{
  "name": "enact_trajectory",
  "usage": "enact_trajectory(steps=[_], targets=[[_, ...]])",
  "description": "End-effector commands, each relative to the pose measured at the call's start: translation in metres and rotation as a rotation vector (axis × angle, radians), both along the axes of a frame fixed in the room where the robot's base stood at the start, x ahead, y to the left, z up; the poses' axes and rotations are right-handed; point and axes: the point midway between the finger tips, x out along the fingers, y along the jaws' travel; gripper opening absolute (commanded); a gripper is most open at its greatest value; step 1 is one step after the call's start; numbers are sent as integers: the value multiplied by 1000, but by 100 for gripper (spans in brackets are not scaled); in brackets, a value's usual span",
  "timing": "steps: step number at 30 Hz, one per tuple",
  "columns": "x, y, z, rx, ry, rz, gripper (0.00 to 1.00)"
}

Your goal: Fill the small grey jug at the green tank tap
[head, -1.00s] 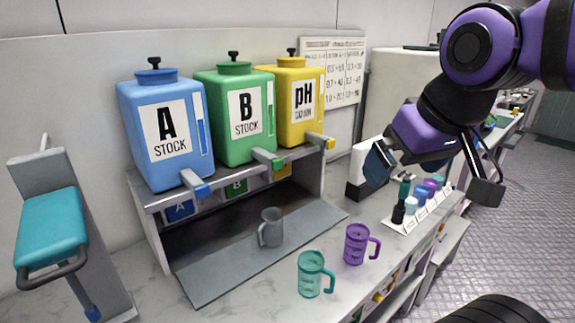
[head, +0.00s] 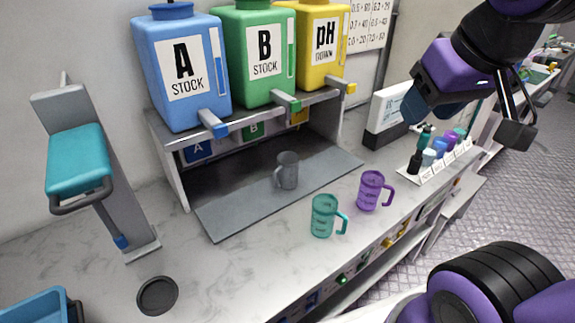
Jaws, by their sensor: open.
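The small grey jug (head: 287,170) stands upright on the grey mat under the shelf, with its handle to the left. The green tank (head: 262,62), labelled B STOCK, stands on the shelf between the blue and yellow tanks. Its tap (head: 288,103) juts forward above the jug, with a green tip. My gripper (head: 468,118) is open and empty at the upper right, in the air well to the right of the jug and the tanks.
A teal jug (head: 323,217) and a purple jug (head: 371,191) stand on the counter in front of the mat. Small bottles (head: 440,153) line a white strip at right. A dark round disc (head: 157,295) lies front left.

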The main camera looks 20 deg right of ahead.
Motion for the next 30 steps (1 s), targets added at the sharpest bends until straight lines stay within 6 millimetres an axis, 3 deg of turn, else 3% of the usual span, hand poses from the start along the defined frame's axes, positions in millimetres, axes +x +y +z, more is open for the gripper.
enact_trajectory(steps=[1, 6, 30], targets=[[0, 0, 0, 0, 0, 0, 35], [0, 0, 0, 0, 0, 0, 0], [0, 0, 0, 0, 0, 0, 0]])
